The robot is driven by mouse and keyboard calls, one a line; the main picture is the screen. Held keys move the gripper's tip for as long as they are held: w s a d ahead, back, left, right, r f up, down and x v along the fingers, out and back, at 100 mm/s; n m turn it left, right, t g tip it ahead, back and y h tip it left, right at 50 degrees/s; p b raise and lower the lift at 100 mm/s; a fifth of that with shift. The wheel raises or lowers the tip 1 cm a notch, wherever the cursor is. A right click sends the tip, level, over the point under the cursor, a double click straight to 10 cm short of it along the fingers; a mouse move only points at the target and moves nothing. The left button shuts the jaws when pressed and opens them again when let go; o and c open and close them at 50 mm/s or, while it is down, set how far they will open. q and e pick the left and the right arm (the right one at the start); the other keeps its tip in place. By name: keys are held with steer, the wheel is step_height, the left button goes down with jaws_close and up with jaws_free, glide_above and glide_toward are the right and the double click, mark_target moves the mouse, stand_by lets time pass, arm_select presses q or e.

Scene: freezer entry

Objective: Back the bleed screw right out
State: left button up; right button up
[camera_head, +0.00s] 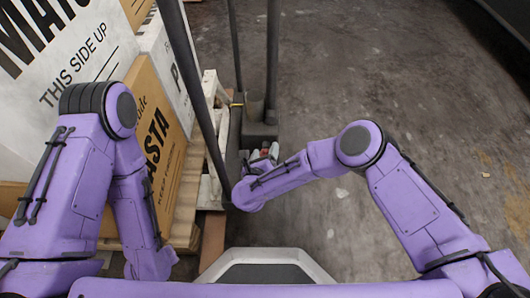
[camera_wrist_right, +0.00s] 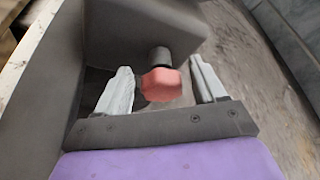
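The bleed screw has a red faceted head (camera_wrist_right: 161,85) on a short dark stem that runs into a grey housing (camera_wrist_right: 140,30). In the head view its red head (camera_head: 265,152) is a small spot at the foot of the dark post. My right gripper (camera_wrist_right: 160,65) is open, with one pale finger on each side of the screw. Gaps show between both fingers and the red head. In the head view my right gripper (camera_head: 263,155) is small and partly hidden by its wrist. My left arm hangs at the left, and its gripper is out of view.
Printed cartons (camera_head: 155,120) stand on a wooden pallet (camera_head: 187,195) at the left, close to my left arm. Dark upright posts (camera_head: 272,60) rise beside the housing.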

arm_select(q)
steer(key=r+p, duration=0.4)
steer(key=shift+w+a, duration=0.15)
steer(key=shift+w, duration=0.2)
arm_select(e)
steer(key=v, duration=1)
steer(key=shift+s, duration=0.25)
arm_select(q)
steer(key=shift+o, duration=0.3)
arm_select(e)
steer(key=shift+a, duration=0.15)
